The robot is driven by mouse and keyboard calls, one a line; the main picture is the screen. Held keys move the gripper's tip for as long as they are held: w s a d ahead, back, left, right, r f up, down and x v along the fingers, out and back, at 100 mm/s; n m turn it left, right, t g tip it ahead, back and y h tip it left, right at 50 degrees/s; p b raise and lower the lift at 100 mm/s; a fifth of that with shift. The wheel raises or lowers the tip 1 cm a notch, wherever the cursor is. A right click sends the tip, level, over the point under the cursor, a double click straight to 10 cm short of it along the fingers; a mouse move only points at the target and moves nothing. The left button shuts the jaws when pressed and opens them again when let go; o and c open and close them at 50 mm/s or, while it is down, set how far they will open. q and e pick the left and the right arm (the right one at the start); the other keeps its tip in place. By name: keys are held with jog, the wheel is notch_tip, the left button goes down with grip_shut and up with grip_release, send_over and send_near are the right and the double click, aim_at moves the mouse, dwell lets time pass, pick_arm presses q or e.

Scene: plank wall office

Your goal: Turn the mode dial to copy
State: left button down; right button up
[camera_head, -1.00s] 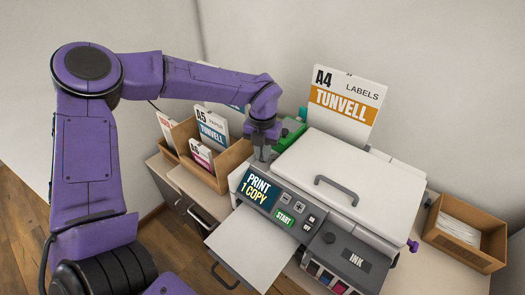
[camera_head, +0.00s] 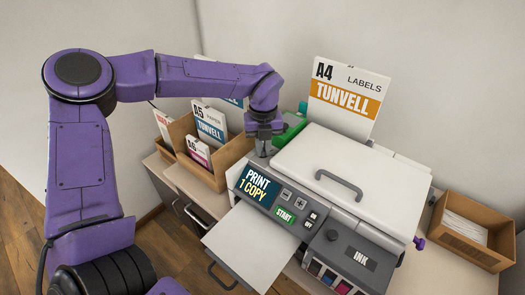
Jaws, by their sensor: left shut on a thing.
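The printer (camera_head: 345,158) stands on the cabinet with its white lid down. Its screen (camera_head: 256,187) reads "PRINT 1 COPY". My left gripper (camera_head: 263,151) points down at the printer's back left corner, just behind the screen. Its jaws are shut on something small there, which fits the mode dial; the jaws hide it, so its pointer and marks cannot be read. My right gripper is not in view.
A START button (camera_head: 284,215) and small keys sit right of the screen. A box of paper packs (camera_head: 232,150) stands close left of the gripper, and a green object (camera_head: 290,131) behind it. A labels pack (camera_head: 345,98) stands behind the printer. An open carton (camera_head: 468,237) is at right.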

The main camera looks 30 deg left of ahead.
pick_arm(q)
jog(key=shift+w+r+n+b, duration=0.1)
jog(key=shift+w+n+b, duration=0.05)
jog(key=shift+n+b, duration=1.05)
jog(key=shift+n, duration=0.4)
jog(key=c, duration=1.2)
grip_release()
jog(key=shift+o, duration=0.2)
notch_tip(320, 180, up, 11)
jog(key=shift+f, duration=0.2)
